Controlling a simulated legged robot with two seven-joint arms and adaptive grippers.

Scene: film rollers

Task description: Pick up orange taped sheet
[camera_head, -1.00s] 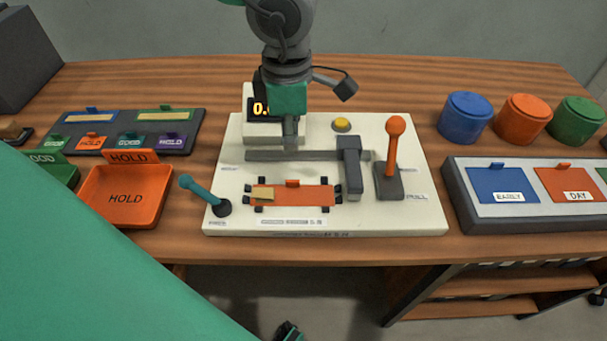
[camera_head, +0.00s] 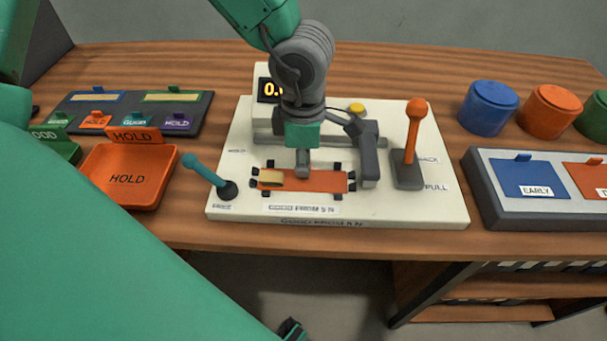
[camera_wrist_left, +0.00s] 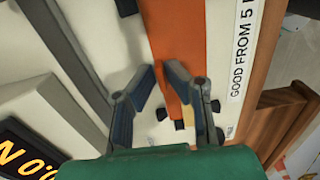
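The orange sheet (camera_head: 325,181) lies flat on the white tester plate between small black clips, with a tan tape piece (camera_head: 271,176) at its left end. In the left wrist view the sheet (camera_wrist_left: 177,38) runs up from the fingertips and the tape (camera_wrist_left: 188,115) shows behind the right finger. My left gripper (camera_head: 303,170) points down at the sheet's back edge. In the left wrist view its two fingers (camera_wrist_left: 162,76) are apart with a narrow gap, close over the sheet's edge. I cannot tell whether they touch it. The sheet's tab is hidden by the gripper.
A teal lever (camera_head: 207,173) stands left of the sheet and an orange-knobbed lever (camera_head: 412,135) right of it. A grey clamp block (camera_head: 369,162) is close to the sheet's right end. An orange HOLD tray (camera_head: 128,180) lies left, a grey label tray (camera_head: 478,195) right.

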